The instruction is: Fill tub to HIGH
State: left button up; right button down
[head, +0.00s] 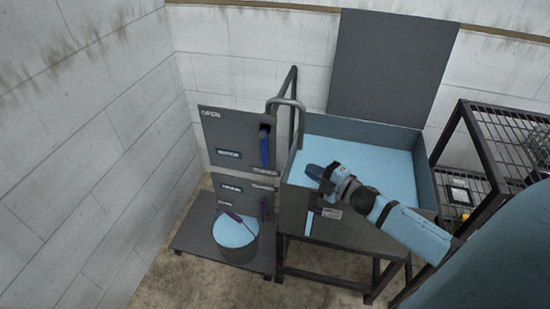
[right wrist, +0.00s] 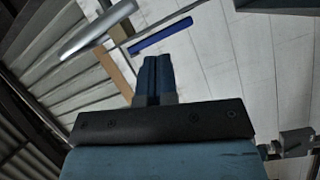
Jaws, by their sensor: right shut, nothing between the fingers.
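The tub (head: 427,172) is a grey-blue open box on a dark stand, with a flat light blue surface inside. A curved grey pipe (head: 287,102) rises at its back left corner; a similar pipe (right wrist: 98,30) shows in the right wrist view. To its left is a grey panel marked OPEN (head: 222,130) with a blue lever (head: 264,148); a blue bar (right wrist: 160,37) shows in the right wrist view. My right gripper (head: 314,172) is shut and empty over the tub's front left part; its fingers (right wrist: 155,72) are together in the right wrist view. My left gripper is not in view.
A round bucket (head: 236,252) with a light blue top and a dark stick stands on a low platform (head: 194,238). A metal shelf rack (head: 480,140) stands at the right. A dark board (head: 390,65) is on the back wall. Floor at front left is clear.

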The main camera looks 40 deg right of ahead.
jog(key=n+y, duration=0.1)
jog(key=d+n+y, duration=0.1)
jog(key=n, duration=0.1)
jog(key=shift+w+d+r+g+y, duration=0.1)
jog(key=shift+w+d+g+y, duration=0.2)
jog(key=shift+g+y, duration=0.1)
jog(key=d+n+g+y, duration=0.2)
jog(key=n+g+y, duration=0.1)
jog(key=n+y, duration=0.15)
jog(key=n+p, duration=0.1)
send_near(264, 149)
jog(key=w+a+f, duration=0.3)
jog(key=w+a, duration=0.1)
jog(key=w, duration=0.1)
jog(key=shift+w+a+h, duration=0.15)
jog(key=shift+w+h, duration=0.05)
jog(key=shift+h, duration=0.05)
